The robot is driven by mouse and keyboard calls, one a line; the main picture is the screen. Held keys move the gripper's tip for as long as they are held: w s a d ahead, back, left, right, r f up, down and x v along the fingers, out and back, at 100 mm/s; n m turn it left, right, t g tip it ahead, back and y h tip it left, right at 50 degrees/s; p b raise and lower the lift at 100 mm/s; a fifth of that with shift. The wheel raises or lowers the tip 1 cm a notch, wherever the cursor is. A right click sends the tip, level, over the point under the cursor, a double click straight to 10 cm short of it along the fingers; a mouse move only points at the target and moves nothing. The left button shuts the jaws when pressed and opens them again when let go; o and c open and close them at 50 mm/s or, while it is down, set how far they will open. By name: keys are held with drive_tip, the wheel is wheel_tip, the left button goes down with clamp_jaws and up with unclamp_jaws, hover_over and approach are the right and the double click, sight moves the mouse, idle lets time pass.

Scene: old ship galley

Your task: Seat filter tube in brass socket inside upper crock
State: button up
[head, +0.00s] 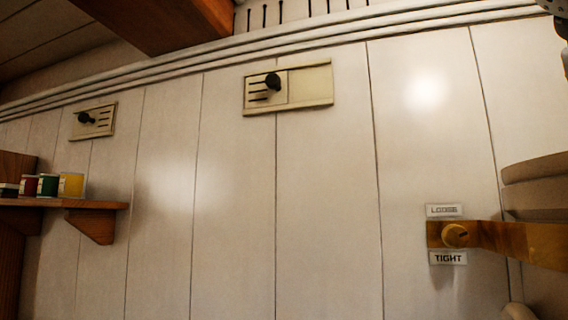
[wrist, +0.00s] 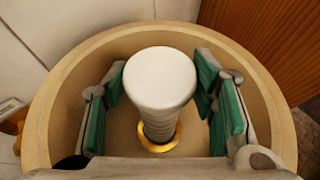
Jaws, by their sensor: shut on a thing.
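In the wrist view the white filter tube (wrist: 160,78) stands inside the upper crock (wrist: 62,85), its smooth round cap toward the camera and a ribbed body below. My gripper (wrist: 160,85) has its green-padded fingers on either side of the cap and is shut on the tube, inside the crock's rim. The brass socket (wrist: 160,146) shows as a gold ring around the tube's lower end. The tube hides most of the ring, so I cannot tell how deep the tube sits. In the head view neither tube nor socket is seen.
The crock wall stands close around my fingers. In the head view a wooden strap with a brass knob (head: 455,235) lies between LOOSE and TIGHT labels, beside a beige rounded vessel (head: 535,168). A shelf with small jars (head: 70,185) is at left. Wood panelling (wrist: 265,40) is behind the crock.

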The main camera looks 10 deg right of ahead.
drive_tip(key=shift+f+b, duration=0.7)
drive_tip(key=shift+f, duration=0.45)
drive_tip(key=o, duration=1.4)
drive_tip(key=shift+c, duration=0.2)
